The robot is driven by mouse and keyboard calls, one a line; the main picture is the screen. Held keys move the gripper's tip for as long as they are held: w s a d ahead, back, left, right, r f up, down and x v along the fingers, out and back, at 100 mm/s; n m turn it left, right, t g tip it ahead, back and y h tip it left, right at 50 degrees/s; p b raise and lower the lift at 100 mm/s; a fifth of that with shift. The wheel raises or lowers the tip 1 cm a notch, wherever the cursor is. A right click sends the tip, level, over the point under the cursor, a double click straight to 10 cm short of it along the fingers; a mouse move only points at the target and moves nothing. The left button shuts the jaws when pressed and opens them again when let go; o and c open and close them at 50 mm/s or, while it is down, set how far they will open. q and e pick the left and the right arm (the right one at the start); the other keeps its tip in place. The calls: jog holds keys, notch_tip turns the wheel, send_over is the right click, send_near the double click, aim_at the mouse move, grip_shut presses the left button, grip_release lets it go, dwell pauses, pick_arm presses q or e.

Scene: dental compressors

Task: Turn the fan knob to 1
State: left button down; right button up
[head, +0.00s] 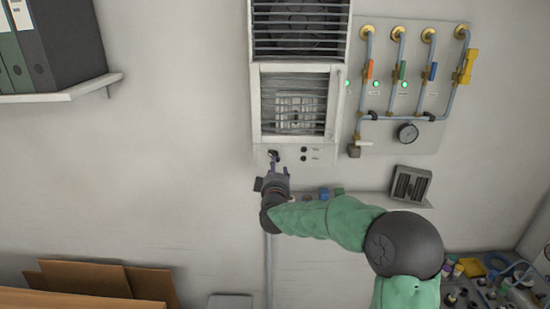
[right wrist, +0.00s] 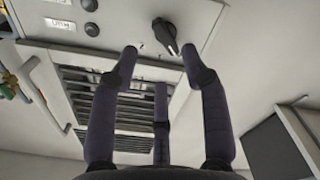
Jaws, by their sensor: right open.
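The fan knob (head: 273,155) is a small dark knob on the lower front of the white wall-mounted fan unit (head: 256,105). In the right wrist view the knob (right wrist: 166,35) is black with a pointer bar, set on the white panel. My right gripper (head: 274,172) is just below the knob in the head view. In the right wrist view its dark fingers (right wrist: 160,60) are spread open, with the knob between the two outer fingertips; I see no clear contact. The number marks around the knob are too small to read. My left gripper is not in view.
Two small black buttons (head: 304,155) sit right of the knob. Pipes with coloured valve handles and a gauge (head: 408,132) are on the wall to the right. A narrow ledge (head: 372,198) holds small items below. A shelf with binders (head: 60,95) is upper left.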

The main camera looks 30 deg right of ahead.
jog(key=p+x, duration=0.1)
jog(key=x, duration=0.6)
jog(key=shift+w, duration=0.15)
grip_shut()
